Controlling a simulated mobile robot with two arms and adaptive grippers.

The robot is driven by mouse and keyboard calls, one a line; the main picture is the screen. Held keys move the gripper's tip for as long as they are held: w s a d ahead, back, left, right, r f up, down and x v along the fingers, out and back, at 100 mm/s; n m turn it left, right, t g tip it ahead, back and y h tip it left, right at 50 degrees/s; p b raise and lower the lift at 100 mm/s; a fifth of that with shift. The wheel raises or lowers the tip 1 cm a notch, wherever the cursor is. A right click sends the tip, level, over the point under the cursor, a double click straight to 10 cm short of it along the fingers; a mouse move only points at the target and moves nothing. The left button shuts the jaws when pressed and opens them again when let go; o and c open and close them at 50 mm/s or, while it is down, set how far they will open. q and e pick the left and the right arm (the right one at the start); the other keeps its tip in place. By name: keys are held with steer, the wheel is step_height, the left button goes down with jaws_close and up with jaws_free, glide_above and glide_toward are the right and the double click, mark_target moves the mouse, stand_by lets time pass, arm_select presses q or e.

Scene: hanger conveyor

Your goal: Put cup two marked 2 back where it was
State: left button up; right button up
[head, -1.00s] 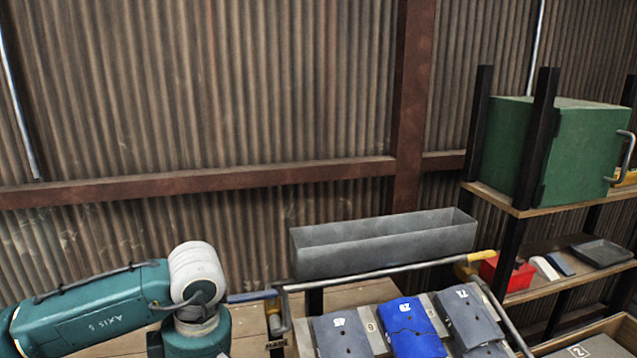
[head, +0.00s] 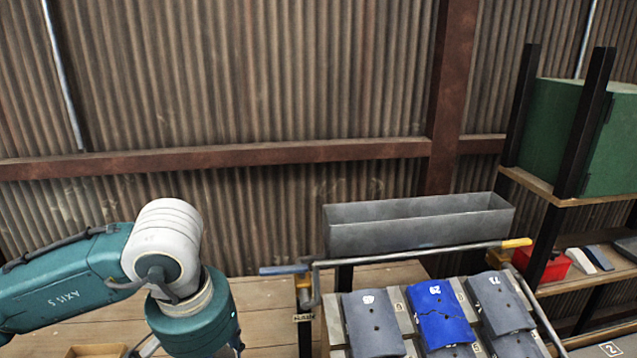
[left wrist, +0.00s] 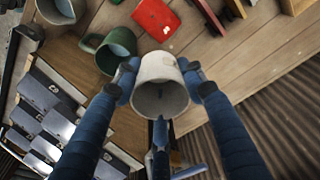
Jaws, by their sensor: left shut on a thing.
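My left gripper (left wrist: 159,74) is shut on a pale cup (left wrist: 161,98), with one finger on each side of it, in the left wrist view. The cup's open mouth faces the camera and no number shows on it. A green cup (left wrist: 112,52) stands just left of the held cup on the wooden top, and another pale cup (left wrist: 60,9) is at the upper left edge. In the head view my left arm reaches down at the lower left, its gripper out of frame. My right gripper is in neither view.
In the head view, a rack of numbered grey and blue plates (head: 438,312) stands at the lower right, below a grey trough (head: 418,230). A red piece (left wrist: 156,19) lies beyond the held cup. Bare planks (head: 263,310) lie between my arm and the rack.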

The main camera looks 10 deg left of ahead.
arm_select(q)
steer(key=shift+w+a+f+b, duration=0.1)
steer(key=shift+w+f+b, duration=0.15)
steer(key=shift+w+b, duration=0.05)
steer(key=w+a+f+n+b, duration=0.3)
steer(key=w+a+f+b, duration=0.25)
steer(key=w, duration=0.35)
step_height(320, 180, down, 15)
steer(key=shift+s+p, duration=0.15)
steer(key=shift+p, duration=1)
steer(key=shift+f+p, duration=0.35)
steer(key=shift+f, duration=2.55)
steer(key=o, duration=0.8)
steer(key=shift+b, duration=0.3)
steer(key=shift+o, duration=1)
